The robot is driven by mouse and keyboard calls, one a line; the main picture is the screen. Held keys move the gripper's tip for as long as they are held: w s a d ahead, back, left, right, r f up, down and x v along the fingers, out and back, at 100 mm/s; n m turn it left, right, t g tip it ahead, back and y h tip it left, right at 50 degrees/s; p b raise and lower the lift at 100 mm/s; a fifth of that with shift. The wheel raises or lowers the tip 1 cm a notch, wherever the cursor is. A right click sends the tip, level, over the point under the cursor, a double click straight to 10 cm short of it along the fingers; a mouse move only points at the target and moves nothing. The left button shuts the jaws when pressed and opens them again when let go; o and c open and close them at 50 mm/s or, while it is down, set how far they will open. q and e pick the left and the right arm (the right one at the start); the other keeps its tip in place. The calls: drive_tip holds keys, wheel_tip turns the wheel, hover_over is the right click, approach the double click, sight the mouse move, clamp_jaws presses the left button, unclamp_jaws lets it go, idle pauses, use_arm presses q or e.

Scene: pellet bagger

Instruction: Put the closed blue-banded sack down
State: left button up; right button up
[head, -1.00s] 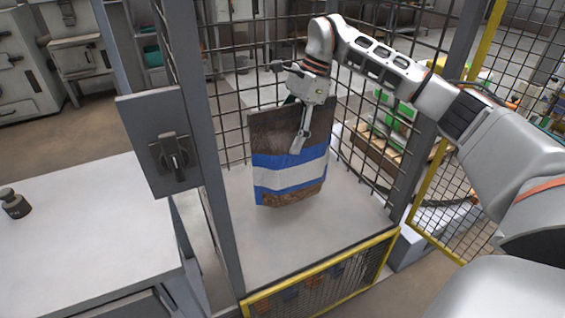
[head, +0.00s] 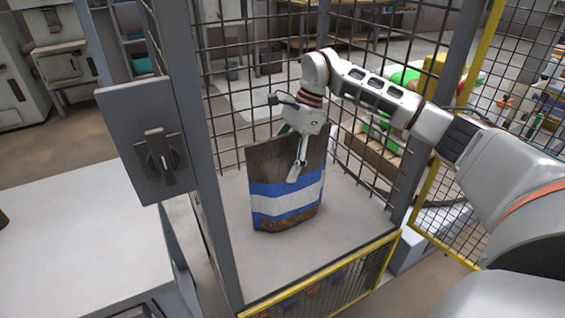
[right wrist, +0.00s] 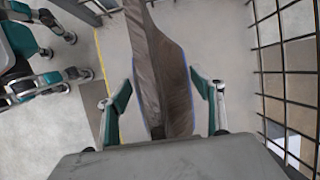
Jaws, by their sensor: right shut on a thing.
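The closed blue-banded sack (head: 288,190) is brown with a white stripe between two blue bands. It hangs upright, slightly tilted, inside the mesh cage in the head view. My right gripper (head: 297,168) is shut on its upper part. The sack's bottom is at or just above the pale grey platform (head: 345,215); I cannot tell if it touches. In the right wrist view the sack (right wrist: 165,80) is between the teal-padded fingers of my right gripper (right wrist: 160,105). My left gripper (right wrist: 75,55) shows at that view's left edge, its fingers apart and empty.
Black wire mesh (head: 255,60) stands behind the sack, with a grey post and switch box (head: 155,140) on the left. A low yellow-edged mesh guard (head: 330,285) closes the platform's front. The platform is clear around the sack. A white-topped bench (head: 70,250) is at left.

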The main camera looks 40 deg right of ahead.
sight(289, 143)
drive_tip(key=shift+r, duration=0.1)
drive_tip(key=o, duration=2.1)
use_arm(q)
drive_tip(key=shift+s+f, duration=0.25)
drive_tip(key=shift+f, duration=0.2)
use_arm(e)
drive_tip(key=p+v, duration=0.1)
drive_tip(key=v, duration=0.4)
drive_tip(key=shift+w+a+r, duration=0.1)
drive_tip(key=shift+r, duration=0.1)
drive_tip(key=p+v, duration=0.2)
drive_tip(key=v, duration=0.3)
drive_tip(key=shift+r, duration=0.35)
drive_tip(key=shift+d+r, duration=0.25)
drive_tip(key=shift+d, duration=0.1)
use_arm(q)
drive_tip(key=shift+s+a+f+m+g+y, duration=0.15)
drive_tip(key=shift+s+a+f, duration=0.15)
drive_tip(key=shift+a, duration=0.2)
drive_tip(key=shift+s+a+f+m+g+y, duration=0.1)
drive_tip(key=shift+s+a+f+g, duration=0.1)
drive_tip(key=shift+a+f, duration=0.25)
drive_tip(key=shift+s+a+f+m+g+y, duration=0.15)
drive_tip(key=shift+s+a+f, duration=0.1)
drive_tip(key=shift+a, duration=0.3)
use_arm(e)
drive_tip(key=shift+d+r, duration=0.1)
drive_tip(key=shift+d, duration=0.05)
